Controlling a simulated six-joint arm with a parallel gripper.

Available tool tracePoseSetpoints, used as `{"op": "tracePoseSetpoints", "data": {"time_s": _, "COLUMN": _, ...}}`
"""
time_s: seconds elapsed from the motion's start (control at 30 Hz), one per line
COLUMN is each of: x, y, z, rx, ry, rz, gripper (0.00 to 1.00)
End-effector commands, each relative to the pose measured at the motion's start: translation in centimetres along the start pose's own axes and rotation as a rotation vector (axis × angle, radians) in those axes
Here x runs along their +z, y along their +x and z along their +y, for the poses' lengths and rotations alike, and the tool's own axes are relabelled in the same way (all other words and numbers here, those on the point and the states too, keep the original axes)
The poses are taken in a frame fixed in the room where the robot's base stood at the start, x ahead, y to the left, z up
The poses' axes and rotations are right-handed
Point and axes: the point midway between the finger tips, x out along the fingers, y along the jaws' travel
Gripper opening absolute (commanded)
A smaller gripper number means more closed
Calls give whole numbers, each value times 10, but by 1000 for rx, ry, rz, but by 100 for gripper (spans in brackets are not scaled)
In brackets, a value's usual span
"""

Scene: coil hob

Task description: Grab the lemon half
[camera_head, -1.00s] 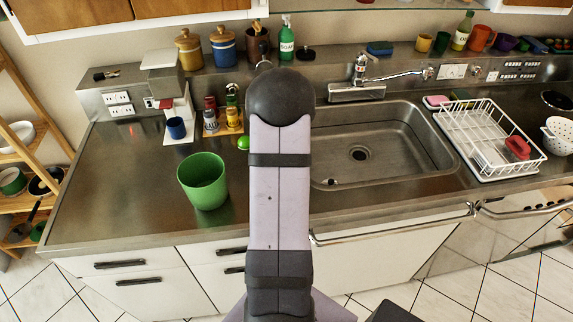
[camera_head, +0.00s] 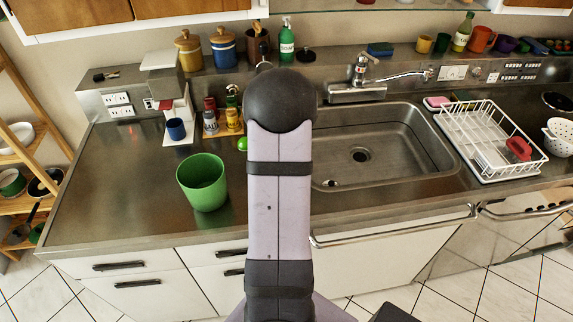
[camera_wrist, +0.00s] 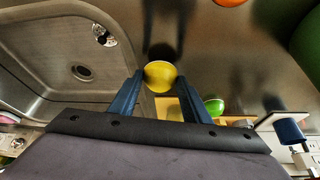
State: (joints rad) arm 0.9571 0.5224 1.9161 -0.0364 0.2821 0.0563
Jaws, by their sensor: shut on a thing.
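In the head view my arm hides both the gripper and the lemon half.
The sink (camera_head: 375,145) lies right of my arm, beside a white dish rack (camera_head: 487,140). A green cup (camera_head: 203,182) stands on the counter to the left. A green round fruit (camera_head: 243,143) and spice jars (camera_head: 210,122) are close behind.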

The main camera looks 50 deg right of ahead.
Motion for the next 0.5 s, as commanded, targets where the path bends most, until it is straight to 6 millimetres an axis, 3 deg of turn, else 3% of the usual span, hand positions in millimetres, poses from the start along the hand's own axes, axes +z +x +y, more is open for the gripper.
{"op": "tracePoseSetpoints", "data": {"time_s": 0.3, "x": -22, "y": -48, "z": 0, "rx": 0, "ry": 1, "rz": 5, "gripper": 21}}
{"op": "tracePoseSetpoints", "data": {"time_s": 0.5, "x": -30, "y": -65, "z": 0, "rx": 0, "ry": 1, "rz": 2, "gripper": 21}}
